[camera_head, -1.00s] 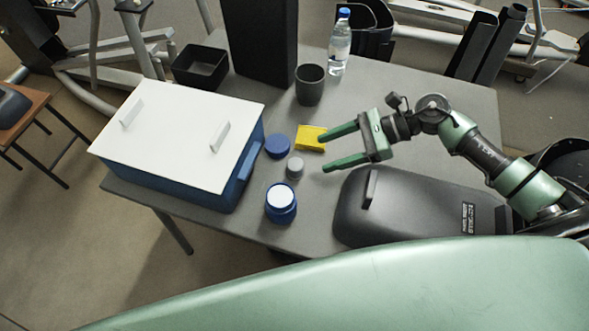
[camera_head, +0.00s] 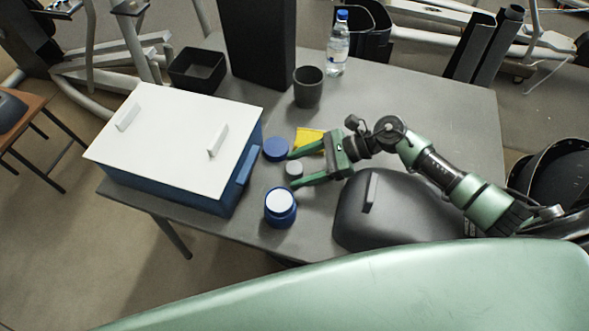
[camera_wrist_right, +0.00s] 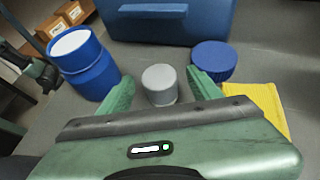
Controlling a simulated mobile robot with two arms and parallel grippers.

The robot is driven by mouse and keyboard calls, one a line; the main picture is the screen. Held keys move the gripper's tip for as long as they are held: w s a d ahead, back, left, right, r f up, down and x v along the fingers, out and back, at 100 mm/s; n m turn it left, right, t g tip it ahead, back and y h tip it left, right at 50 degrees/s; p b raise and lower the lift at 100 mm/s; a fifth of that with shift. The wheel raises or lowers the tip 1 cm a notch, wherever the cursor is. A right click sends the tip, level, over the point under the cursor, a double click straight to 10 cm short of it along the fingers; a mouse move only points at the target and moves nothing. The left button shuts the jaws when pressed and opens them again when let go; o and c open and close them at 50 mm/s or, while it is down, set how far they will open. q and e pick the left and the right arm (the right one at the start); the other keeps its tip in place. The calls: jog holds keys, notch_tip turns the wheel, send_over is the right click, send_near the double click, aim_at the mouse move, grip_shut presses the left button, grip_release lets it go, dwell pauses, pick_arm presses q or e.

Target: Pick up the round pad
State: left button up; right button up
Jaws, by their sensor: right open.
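A small grey round piece (camera_head: 294,169) stands on the grey table; it also shows in the right wrist view (camera_wrist_right: 160,84). A flat dark blue round disc (camera_head: 276,149) lies just behind it, and also shows in the right wrist view (camera_wrist_right: 213,60). Which of the two is the round pad I cannot tell for sure. My right gripper (camera_head: 292,171) is open, with its fingers reaching to either side of the grey piece. In the right wrist view the grey piece sits between the fingertips (camera_wrist_right: 160,82), with no clear contact. My left gripper is not in view.
A yellow pad (camera_head: 309,139) lies close to my right gripper's upper finger. A blue jar with a white top (camera_head: 280,207) stands in front. A blue box with a white lid (camera_head: 180,130) is at left, a dark cup (camera_head: 308,87) behind, a black case (camera_head: 395,210) at right.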

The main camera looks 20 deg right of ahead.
jog(key=c, duration=1.3)
jog(key=shift+c, duration=0.3)
jog(key=shift+r, duration=0.15)
